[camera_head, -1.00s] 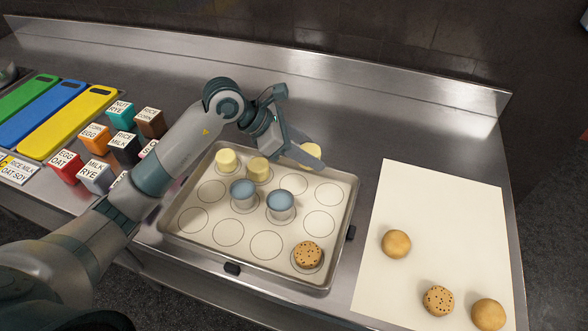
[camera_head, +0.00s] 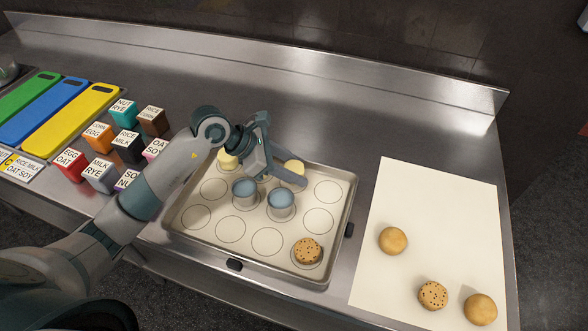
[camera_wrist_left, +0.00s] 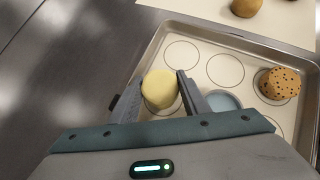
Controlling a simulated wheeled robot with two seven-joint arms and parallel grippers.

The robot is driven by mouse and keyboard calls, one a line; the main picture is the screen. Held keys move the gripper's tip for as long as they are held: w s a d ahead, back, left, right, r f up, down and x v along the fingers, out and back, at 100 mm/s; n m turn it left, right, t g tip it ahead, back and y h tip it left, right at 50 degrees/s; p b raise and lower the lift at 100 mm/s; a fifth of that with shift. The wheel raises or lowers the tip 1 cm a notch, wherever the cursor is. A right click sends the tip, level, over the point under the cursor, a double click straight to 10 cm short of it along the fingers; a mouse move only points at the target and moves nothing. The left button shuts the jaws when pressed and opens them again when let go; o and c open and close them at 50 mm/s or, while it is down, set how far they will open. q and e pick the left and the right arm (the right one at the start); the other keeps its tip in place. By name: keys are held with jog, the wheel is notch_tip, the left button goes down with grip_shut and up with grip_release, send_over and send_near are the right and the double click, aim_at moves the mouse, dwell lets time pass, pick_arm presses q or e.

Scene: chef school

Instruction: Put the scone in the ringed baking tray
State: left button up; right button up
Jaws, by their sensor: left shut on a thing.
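My left gripper (camera_head: 285,172) is shut on a pale yellow cylindrical scone (camera_head: 294,166) at the back of the ringed baking tray (camera_head: 350,214). The left wrist view shows the scone (camera_wrist_left: 160,90) between the two fingers of the gripper (camera_wrist_left: 161,80), over the tray's edge row. A ring line shows partly beneath it. I cannot tell whether the scone touches the tray. Another pale yellow scone (camera_head: 228,160) stands in the tray's back left. My gripper hides part of the back row. My right gripper is out of view.
Two blue-topped cups (camera_head: 245,188) (camera_head: 281,199) stand mid-tray. A speckled cookie (camera_head: 307,250) sits at the front right; other rings are empty. A pale sheet (camera_head: 425,190) at right holds round buns (camera_head: 393,240) and a speckled cookie (camera_head: 432,295). Labelled boxes (camera_head: 127,147) stand left.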

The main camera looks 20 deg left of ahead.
pick_arm(q)
jog(key=shift+f, duration=0.7)
jog(key=shift+f, duration=0.3)
jog(key=o, duration=0.8)
jog(key=shift+r, duration=0.1)
jog(key=shift+c, duration=0.2)
jog(key=shift+r, duration=0.1)
